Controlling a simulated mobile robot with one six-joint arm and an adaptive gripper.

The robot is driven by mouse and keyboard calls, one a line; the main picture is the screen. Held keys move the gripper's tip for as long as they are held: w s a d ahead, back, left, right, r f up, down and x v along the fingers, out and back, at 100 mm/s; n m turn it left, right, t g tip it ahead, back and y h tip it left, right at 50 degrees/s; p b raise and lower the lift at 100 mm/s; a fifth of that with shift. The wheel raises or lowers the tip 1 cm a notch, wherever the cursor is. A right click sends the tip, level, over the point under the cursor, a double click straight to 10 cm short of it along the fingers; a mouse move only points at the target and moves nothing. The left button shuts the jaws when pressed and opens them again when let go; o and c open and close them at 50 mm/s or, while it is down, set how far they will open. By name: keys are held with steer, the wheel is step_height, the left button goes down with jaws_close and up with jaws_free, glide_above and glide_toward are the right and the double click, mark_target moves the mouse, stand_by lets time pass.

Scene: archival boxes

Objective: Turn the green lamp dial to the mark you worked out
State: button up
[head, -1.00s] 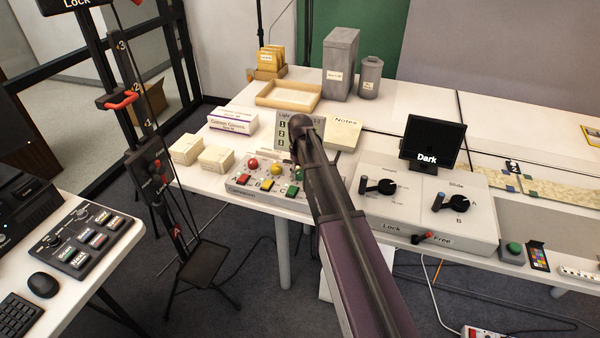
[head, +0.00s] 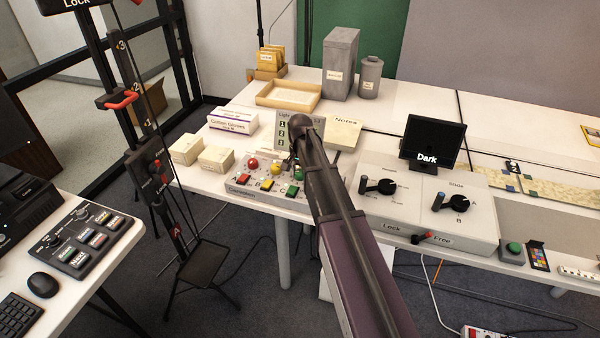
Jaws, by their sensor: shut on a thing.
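The console (head: 240,190) on the table carries red, yellow and green round tops with square coloured pieces in front. The green round part (head: 298,174) is at its right end, partly hidden by my arm, with the green square piece (head: 292,190) below it. My gripper (head: 289,163) shows only as small dark parts left of my forearm, close to the green round part. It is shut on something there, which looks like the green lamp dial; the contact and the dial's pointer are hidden.
A grey box with two black knobs (head: 375,215) and a Lock/Free lever is close on the right. A dark screen (head: 432,146) reading "Dark" stands behind it. White boxes (head: 216,159) are left of the console; a Notes pad (head: 343,133) is behind.

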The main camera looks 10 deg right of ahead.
steer(key=shift+s+m, duration=0.1)
steer(key=shift+m, duration=0.5)
steer(key=o, duration=1.2)
steer(key=shift+c, duration=0.2)
steer(key=shift+n, duration=0.4)
